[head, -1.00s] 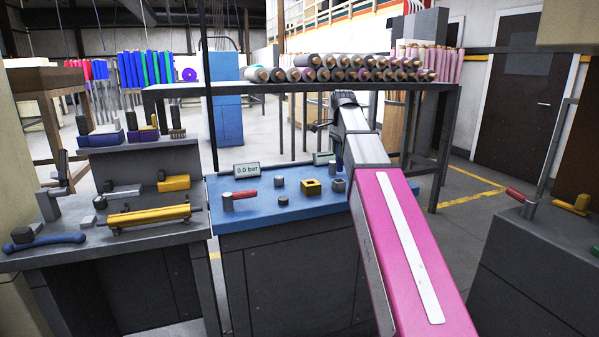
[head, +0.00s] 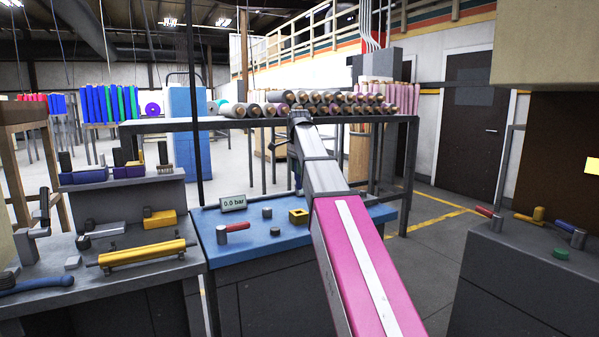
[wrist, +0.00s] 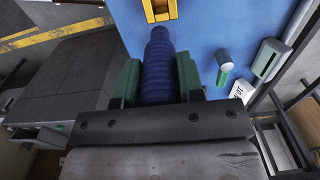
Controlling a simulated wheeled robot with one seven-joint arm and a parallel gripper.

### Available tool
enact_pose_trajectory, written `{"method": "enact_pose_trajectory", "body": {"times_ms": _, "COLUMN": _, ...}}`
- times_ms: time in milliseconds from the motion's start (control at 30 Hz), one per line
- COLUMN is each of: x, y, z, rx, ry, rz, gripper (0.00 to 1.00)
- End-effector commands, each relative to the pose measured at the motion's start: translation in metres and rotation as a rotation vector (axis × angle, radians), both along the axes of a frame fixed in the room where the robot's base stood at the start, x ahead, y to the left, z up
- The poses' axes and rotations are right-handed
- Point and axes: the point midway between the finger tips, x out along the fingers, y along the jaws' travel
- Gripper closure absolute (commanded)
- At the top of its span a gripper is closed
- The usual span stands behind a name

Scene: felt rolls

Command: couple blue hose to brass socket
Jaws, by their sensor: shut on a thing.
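In the wrist view, my gripper (wrist: 158,78) is shut on the ribbed dark blue hose (wrist: 160,65), with a green finger pad on each side. The hose points up the picture. Its narrower end lies just below the yellow brass socket (wrist: 160,8), cut off by the top edge. I cannot tell whether hose and socket touch. In the head view, a yellow square block with a dark opening, likely the brass socket (head: 298,216), sits on the blue bench top beside my pink arm.
The blue bench (head: 262,249) also holds a red-handled valve (head: 232,232), a small dark knob (head: 267,213) and a "0.0 bar" gauge (head: 233,203). A grey bench with a yellow roller (head: 145,254) stands left. A grey cabinet (head: 525,275) stands right, with floor between.

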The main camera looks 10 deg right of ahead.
Motion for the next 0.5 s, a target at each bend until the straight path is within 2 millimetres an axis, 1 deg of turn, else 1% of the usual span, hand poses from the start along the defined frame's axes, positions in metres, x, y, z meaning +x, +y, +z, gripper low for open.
{"method": "enact_pose_trajectory", "body": {"times_ms": 267, "x": 0.000, "y": 0.000, "z": -0.003, "rx": 0.000, "ry": 0.000, "rz": 0.000, "gripper": 0.95}}
{"method": "enact_pose_trajectory", "body": {"times_ms": 500, "x": -0.001, "y": 0.000, "z": -0.017, "rx": 0.000, "ry": 0.001, "rz": 0.000, "gripper": 0.95}}
